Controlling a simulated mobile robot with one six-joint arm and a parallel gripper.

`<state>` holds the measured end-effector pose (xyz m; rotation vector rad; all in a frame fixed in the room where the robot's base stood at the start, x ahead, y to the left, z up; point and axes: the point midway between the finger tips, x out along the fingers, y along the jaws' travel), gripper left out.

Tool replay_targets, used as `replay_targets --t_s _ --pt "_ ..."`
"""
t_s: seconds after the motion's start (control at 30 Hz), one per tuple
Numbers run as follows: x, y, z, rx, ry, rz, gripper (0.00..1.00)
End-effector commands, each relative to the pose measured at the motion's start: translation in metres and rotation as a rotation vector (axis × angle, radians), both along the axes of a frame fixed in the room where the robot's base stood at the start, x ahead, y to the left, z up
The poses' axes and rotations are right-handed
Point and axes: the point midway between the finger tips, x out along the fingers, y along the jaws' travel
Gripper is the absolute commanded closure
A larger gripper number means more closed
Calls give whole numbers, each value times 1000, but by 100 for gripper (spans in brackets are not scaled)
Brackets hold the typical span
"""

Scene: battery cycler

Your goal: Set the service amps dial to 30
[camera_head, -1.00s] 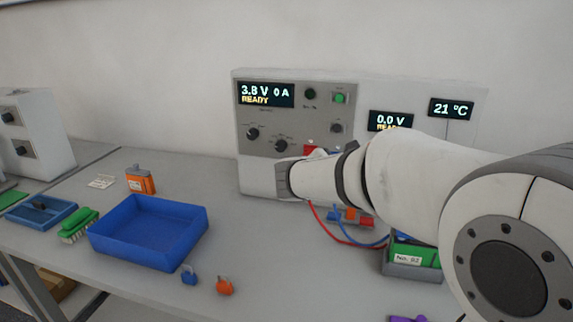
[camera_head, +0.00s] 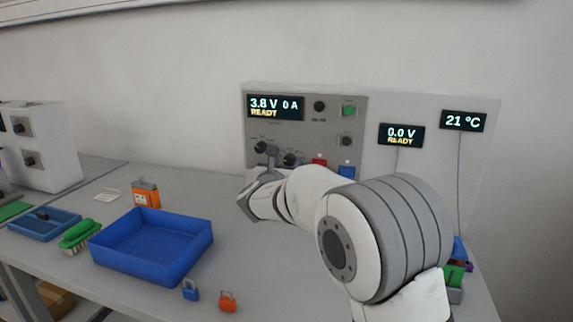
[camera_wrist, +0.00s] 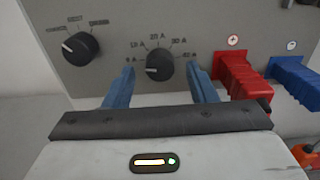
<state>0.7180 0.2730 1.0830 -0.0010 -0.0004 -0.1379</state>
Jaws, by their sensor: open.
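The service amps dial (camera_wrist: 160,68) is a black round knob on the grey cycler panel, with a scale of amp marks from the left over the top to 40 A at the right. Its white pointer line appears to face left, toward the lowest mark. The 30 A mark is at its upper right. It also shows in the head view (camera_head: 290,158), partly behind my arm. My gripper (camera_wrist: 161,71) is open, with one blue finger on each side of the dial in the wrist view. I cannot tell whether the fingers touch it. In the head view, my gripper (camera_head: 271,160) is just before the panel.
A second black knob (camera_wrist: 81,48) is to the left on the panel. Red (camera_wrist: 242,77) and blue (camera_wrist: 292,76) connectors jut out at the right. The main display (camera_head: 275,107) reads 3.8 V, 0 A, READY. A blue tray (camera_head: 150,262) and two padlocks lie on the bench.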

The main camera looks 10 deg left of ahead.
Motion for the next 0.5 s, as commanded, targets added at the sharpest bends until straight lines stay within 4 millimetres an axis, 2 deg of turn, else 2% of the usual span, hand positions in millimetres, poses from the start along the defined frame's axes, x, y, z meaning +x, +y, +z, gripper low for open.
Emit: replay_targets --t_s 0.1,0.37,0.5 --pt "7 -1 0 0 1 0 49" --pt "8 -1 0 1 1 1 49" --pt "8 -1 0 1 1 0 60"
